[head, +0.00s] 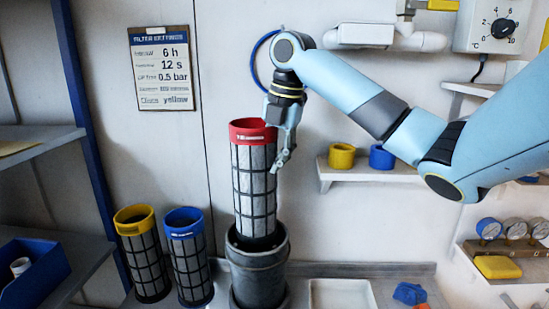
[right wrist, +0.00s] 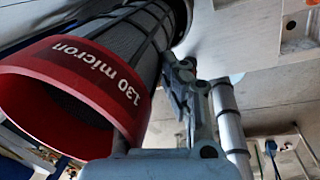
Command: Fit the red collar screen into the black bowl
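The red collar screen (head: 254,185) stands nearly upright over the black bowl (head: 258,272), with its lower end at the bowl's mouth. Most of its mesh shows above the rim. How far the lower end sits inside is hidden by the near wall. My right gripper (head: 278,140) comes down from above onto the right side of the red collar, one finger outside the wall. The other finger is mostly hidden at the collar. In the right wrist view the collar (right wrist: 120,92) reads "130 micron", beside the gripper's visible finger (right wrist: 185,100). My left gripper is out of view.
A yellow-collared screen (head: 143,255) and a blue-collared screen (head: 188,258) stand close left of the bowl. A white tray (head: 342,294) lies right of it. A shelf (head: 372,172) behind carries a yellow ring (head: 342,157) and a blue ring (head: 382,158).

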